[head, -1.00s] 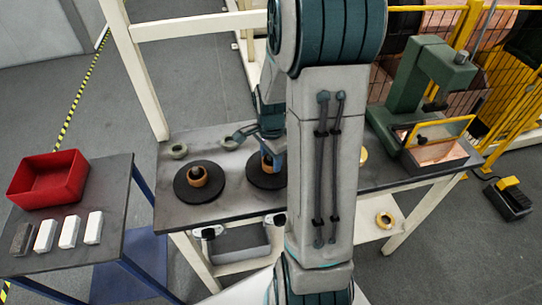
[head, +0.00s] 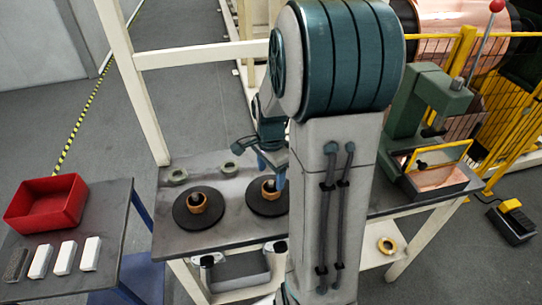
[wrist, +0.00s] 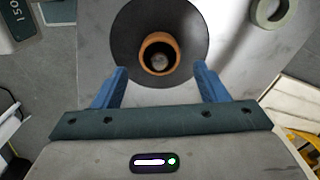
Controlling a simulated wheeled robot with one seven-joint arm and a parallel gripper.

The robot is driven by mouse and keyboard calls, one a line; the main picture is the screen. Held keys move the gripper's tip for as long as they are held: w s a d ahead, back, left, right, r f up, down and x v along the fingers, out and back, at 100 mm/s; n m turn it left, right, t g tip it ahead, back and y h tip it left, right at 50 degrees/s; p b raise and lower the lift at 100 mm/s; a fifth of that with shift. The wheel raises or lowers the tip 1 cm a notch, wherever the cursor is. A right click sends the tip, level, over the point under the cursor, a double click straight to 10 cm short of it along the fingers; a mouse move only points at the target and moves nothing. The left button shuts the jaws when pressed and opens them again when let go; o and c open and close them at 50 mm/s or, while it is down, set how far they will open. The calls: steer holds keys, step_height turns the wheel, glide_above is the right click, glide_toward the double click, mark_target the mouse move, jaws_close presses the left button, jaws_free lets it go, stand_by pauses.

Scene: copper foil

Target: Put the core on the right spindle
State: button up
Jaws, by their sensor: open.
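Two black discs with upright spindles stand on the grey bench. An orange-brown core (head: 270,190) sits around the right spindle (head: 269,183), low on the right disc (head: 264,208). My gripper (head: 271,168) is open and empty, close above and behind the right core. In the wrist view, a core (wrist: 146,52) encircles a grey spindle top (wrist: 160,61) on a black disc (wrist: 125,30). It lies just beyond and between my open blue fingertips (wrist: 161,75), apart from them.
Two grey rings (head: 177,176) (head: 229,169) lie at the bench's back left. A green press (head: 424,110) stands at the right. A brass ring (head: 387,245) lies on the lower shelf. A red bin (head: 46,212) and several blocks (head: 64,257) occupy the left table. My arm hides the bench's middle.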

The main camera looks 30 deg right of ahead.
step_height(320, 180, up, 7)
steer(key=s+a+r+n+t, duration=0.3)
steer(key=s+a+n, duration=0.9)
steer(key=n, duration=0.4)
steer(key=shift+s+r+n, duration=0.35)
steer(key=shift+r+n, duration=0.05)
steer(key=shift+r, duration=0.1)
